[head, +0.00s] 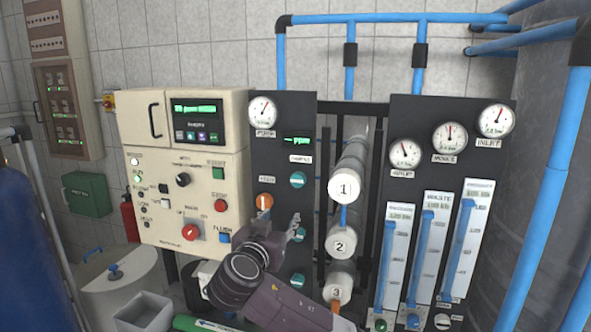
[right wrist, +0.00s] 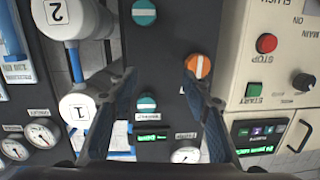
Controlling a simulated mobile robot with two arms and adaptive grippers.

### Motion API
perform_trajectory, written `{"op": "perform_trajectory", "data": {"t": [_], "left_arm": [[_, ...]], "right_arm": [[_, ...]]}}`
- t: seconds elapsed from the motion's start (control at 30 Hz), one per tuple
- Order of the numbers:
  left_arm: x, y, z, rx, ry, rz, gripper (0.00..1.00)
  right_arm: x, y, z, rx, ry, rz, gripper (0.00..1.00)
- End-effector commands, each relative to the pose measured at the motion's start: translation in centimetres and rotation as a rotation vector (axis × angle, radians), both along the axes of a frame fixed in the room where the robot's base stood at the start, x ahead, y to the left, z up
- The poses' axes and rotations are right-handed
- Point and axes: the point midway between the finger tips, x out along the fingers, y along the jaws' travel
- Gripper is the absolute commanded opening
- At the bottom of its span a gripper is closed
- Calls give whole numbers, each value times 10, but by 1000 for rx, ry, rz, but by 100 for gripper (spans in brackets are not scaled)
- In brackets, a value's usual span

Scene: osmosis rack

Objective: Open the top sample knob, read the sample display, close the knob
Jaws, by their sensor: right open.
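The top sample knob (head: 298,180) is a teal disc with a pale bar. It sits on the dark panel below the small green sample display (head: 296,140), whose text is too small to read. In the right wrist view, upside down, the knob (right wrist: 146,103) and the display (right wrist: 150,137) show between the finger lines, the bar roughly crosswise. My right gripper (head: 281,228) is open and empty, in front of the panel, below the top knob and near the second teal knob (head: 296,232). My left gripper is not in view.
An orange knob (head: 265,202) sits left of the sample knobs, its bar upright. White numbered cylinders (head: 344,188) stand to the right. A cream control box (head: 166,160) is at the left. A grey bin (head: 145,309) stands low in front.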

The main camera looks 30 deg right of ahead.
Motion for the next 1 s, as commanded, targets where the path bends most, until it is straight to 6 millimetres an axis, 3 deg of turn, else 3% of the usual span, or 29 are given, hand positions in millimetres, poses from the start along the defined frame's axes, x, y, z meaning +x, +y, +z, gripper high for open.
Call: {"op": "perform_trajectory", "data": {"t": [0.03, 0.1, 0.2, 0.7, 1.0], "left_arm": [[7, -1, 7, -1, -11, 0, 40], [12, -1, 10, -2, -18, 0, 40], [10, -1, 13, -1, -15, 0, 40], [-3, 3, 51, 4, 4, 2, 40], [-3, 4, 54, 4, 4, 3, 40]], "right_arm": [[-5, -3, 32, 4, -64, -23, 44], [-12, -6, 55, 14, -125, -47, 44], [-16, -10, 72, 21, -171, -66, 44], [25, -60, 76, 22, -177, -71, 44], [33, -68, 72, 25, -178, -67, 44]]}}
